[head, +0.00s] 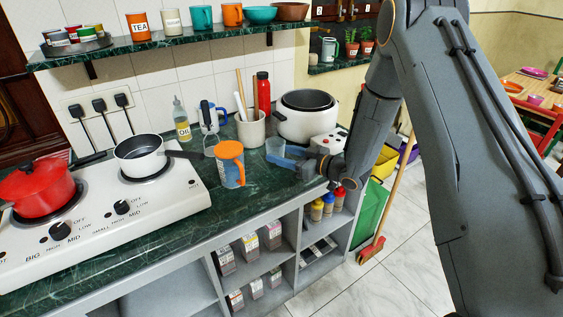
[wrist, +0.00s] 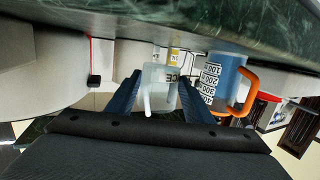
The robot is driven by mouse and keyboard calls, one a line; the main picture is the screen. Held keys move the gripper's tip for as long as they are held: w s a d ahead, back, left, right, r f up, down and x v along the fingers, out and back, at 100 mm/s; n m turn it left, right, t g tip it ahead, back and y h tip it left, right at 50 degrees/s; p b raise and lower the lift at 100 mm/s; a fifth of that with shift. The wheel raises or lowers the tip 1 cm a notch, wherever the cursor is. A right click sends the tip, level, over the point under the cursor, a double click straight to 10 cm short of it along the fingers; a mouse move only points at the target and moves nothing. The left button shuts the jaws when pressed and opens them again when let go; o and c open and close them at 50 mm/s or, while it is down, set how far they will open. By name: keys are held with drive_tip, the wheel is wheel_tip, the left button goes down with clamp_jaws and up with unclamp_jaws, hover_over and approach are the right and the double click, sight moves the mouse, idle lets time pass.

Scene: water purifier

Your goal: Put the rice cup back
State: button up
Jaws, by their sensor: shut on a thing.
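The rice cup (wrist: 158,74) is small, translucent and pale, with dark lettering partly hidden, and has a handle. It sits between the blue fingers of my gripper (wrist: 160,88), which is shut on it. In the head view the rice cup (head: 274,145) shows at the tips of my gripper (head: 279,154), over the counter in front of the utensil pot. I cannot tell whether it touches the counter. The white rice cooker (head: 305,127) with a dark rim stands behind my gripper, on the right.
A blue measuring jug with orange handle (head: 230,165) stands just left of the cup; it also shows in the wrist view (wrist: 222,75). A utensil pot (head: 251,130), red bottle (head: 263,92) and oil bottle (head: 181,120) stand behind. The stove (head: 105,220) fills the left. The shelf (head: 170,41) hangs above.

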drive_tip(key=shift+f+p, duration=0.3)
drive_tip(key=shift+f, duration=1.35)
drive_tip(key=shift+f, duration=0.15)
drive_tip(key=o, duration=1)
